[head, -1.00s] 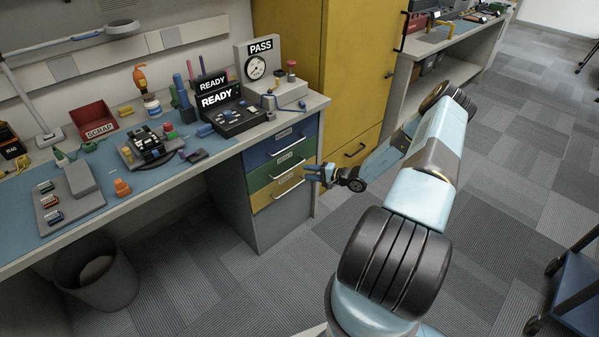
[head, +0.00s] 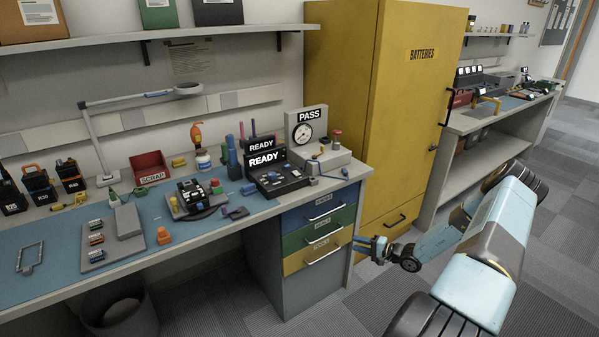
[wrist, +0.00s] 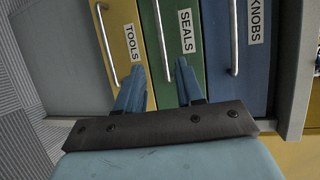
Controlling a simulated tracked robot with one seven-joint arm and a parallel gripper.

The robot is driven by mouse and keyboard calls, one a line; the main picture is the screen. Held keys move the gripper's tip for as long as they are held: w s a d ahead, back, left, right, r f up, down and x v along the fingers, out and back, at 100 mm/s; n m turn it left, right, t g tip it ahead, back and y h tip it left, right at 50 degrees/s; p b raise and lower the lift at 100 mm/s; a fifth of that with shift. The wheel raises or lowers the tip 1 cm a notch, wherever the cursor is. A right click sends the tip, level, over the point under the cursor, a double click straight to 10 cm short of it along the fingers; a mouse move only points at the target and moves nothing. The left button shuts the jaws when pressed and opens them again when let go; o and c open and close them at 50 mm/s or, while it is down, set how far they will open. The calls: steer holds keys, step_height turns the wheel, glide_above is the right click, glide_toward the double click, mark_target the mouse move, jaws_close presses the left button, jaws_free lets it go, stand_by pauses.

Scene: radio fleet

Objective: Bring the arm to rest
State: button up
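My gripper (head: 372,247) is at the right end of the workbench, in front of the drawer stack and apart from it. In the wrist view my gripper (wrist: 158,85) has its two blue fingers spread, with nothing between them. Beyond the fingers are the yellow TOOLS drawer (wrist: 112,40), the green SEALS drawer (wrist: 170,40) and the blue KNOBS drawer (wrist: 220,45), which all look shut. My arm (head: 480,270) is bent, reaching from the lower right toward the drawers.
The workbench (head: 340,182) carries a READY unit (head: 275,180), a PASS gauge (head: 308,135), a red SCRAP bin (head: 150,168) and a radio part on a stand (head: 195,198). A yellow BATTERIES cabinet (head: 415,90) stands behind my arm. Carpet floor (head: 565,240) is open at right.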

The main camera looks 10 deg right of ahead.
steer(key=s+a+r+n+g+h, duration=0.25)
steer(key=a+r, duration=0.25)
steer(key=r, duration=0.8)
steer(key=s+a+r+n+g+h, duration=0.1)
steer(key=s+a+r+n+g, duration=0.35)
steer(key=r, duration=0.85)
steer(key=s+a+r+n+g+h, duration=0.1)
steer(key=s+a+r+n+g, duration=0.3)
steer(key=r, duration=0.9)
steer(key=s+a+r+t+h, duration=0.2)
steer(key=s+r+h, duration=0.1)
steer(key=s+r, duration=0.6)
steer(key=s+a+r+m+t+h, duration=0.1)
steer(key=s+a+r+t+h, duration=0.1)
steer(key=s+r, duration=0.8)
steer(key=shift+s+t+h, duration=0.8)
steer(key=shift+s+h, duration=0.15)
steer(key=shift+s, duration=2.15)
